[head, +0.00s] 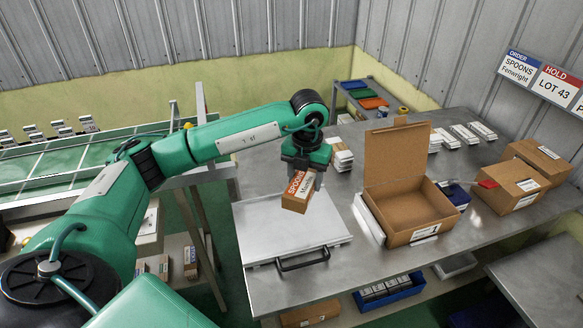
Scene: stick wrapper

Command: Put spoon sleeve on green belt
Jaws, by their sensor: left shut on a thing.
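The gripper's fingertips are partly hidden by the sleeve. The green belt (60,168) lies at the far left, beyond my left arm, with rails over it. My right gripper is not in view.
An open, empty-looking cardboard box (410,205) stands right of the sleeve. White packs (342,155) lie behind the gripper. Closed cartons (508,187) sit at the bench's right. Several small white packs (60,130) line the belt's far side. A gap separates belt and bench.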

